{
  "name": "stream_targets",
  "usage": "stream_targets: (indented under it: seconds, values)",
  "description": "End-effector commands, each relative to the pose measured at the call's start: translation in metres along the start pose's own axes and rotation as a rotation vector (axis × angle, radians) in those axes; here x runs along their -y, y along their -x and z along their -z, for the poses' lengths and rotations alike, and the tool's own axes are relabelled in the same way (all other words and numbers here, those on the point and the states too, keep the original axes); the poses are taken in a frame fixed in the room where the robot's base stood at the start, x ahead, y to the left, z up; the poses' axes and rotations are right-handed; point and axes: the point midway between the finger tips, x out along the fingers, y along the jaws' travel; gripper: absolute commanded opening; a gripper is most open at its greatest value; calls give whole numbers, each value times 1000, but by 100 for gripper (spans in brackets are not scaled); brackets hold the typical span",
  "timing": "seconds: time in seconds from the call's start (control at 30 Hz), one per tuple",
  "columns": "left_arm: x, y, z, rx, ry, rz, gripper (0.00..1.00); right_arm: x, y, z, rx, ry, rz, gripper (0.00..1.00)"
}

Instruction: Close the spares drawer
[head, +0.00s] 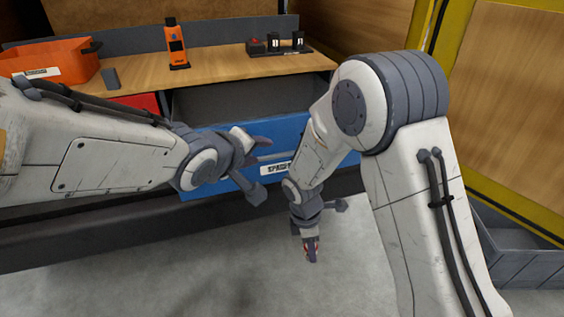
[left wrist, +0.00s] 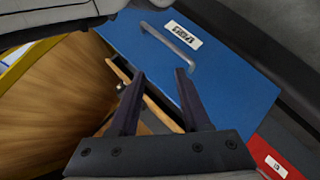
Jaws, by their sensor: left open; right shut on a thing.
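The spares drawer (head: 226,144) has a blue front with a white label and stands pulled out, its grey inside showing behind the front. In the left wrist view the blue front (left wrist: 225,88) carries a grey bar handle (left wrist: 168,46). My left gripper (head: 262,168) is open in front of the blue front. In the left wrist view its fingers (left wrist: 160,74) are apart, with the handle's near end close to the right fingertip; I cannot tell if they touch. My right gripper (head: 311,240) points down, lower and to the right, shut on a small dark thing with red marks (head: 312,252).
The wooden bench top (head: 215,75) holds an orange bin (head: 52,60), an orange-and-black device (head: 177,45) and a dark rack (head: 279,47). A red drawer front (head: 138,102) is left of the blue one. A grey crate (head: 522,255) stands at right. Floor in front is clear.

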Motion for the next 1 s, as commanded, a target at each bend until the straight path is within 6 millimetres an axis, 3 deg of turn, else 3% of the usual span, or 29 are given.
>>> stream_targets:
  seconds: [0.03, 0.3, 0.5, 0.87, 1.0]
  values:
    - [20, -20, -6, -17, 51, -33, 47, 0, -31, 12, -1, 73, -13, 0]
    - [48, -64, -7, -44, 318, -234, 47, 0, -101, 53, -1, 465, -72, 0]
    - [65, -85, -11, -13, 484, -364, 47, 1, -142, 79, 0, 720, -111, 0]
    - [69, -98, -13, 36, 599, -452, 47, 3, -164, 97, -1, 903, -137, 0]
    - [62, -115, -12, 37, 599, -452, 47, 3, -174, 98, -1, 903, -137, 0]
